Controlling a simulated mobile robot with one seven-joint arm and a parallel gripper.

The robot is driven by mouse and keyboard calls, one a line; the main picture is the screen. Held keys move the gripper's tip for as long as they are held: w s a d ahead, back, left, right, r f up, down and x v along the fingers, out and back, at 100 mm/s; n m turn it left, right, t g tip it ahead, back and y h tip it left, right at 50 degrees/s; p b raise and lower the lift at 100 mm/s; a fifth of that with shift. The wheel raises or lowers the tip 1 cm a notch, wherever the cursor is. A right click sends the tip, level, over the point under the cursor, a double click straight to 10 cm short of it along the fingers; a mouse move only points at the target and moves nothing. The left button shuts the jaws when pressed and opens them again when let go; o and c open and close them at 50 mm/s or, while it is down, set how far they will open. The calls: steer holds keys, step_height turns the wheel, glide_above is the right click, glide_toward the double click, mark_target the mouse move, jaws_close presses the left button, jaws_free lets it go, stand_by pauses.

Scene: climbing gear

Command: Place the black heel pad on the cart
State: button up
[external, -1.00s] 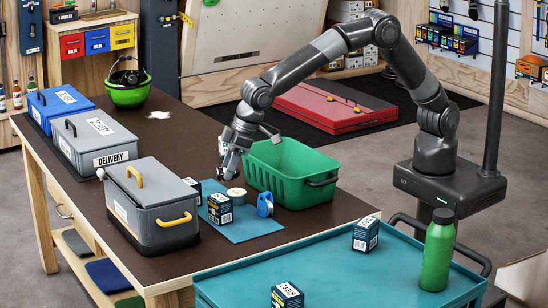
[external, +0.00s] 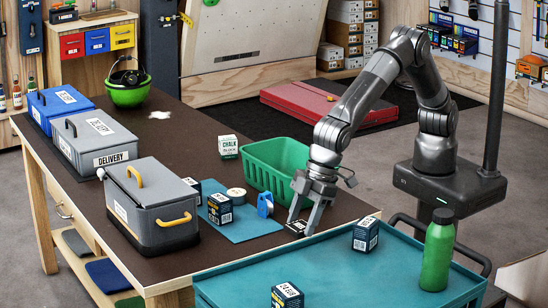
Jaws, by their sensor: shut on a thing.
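The black heel pad (external: 297,227) is a small dark piece with a white label. It is at my fingertips, low over the near right part of the brown table; I cannot tell whether it touches the table. My gripper (external: 303,218) points down and is shut on the pad, with its fingers hiding part of it. The cart (external: 330,271) has a teal top and stands at the front right, just beyond the table's edge from my gripper.
The cart bears a dark box (external: 366,234), another box (external: 287,296) and a green bottle (external: 437,250). A green basket (external: 270,168) stands behind my gripper. A blue mat (external: 245,222) with small items lies to its left. The cart's middle is clear.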

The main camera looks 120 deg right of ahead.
glide_above(305, 270)
steer(key=s, duration=0.2)
steer(key=f, duration=0.3)
steer(key=shift+w+d, duration=0.1)
steer(key=shift+w, duration=0.1)
steer(key=shift+f, duration=2.05)
steer(key=o, duration=1)
steer(key=shift+f, duration=0.1)
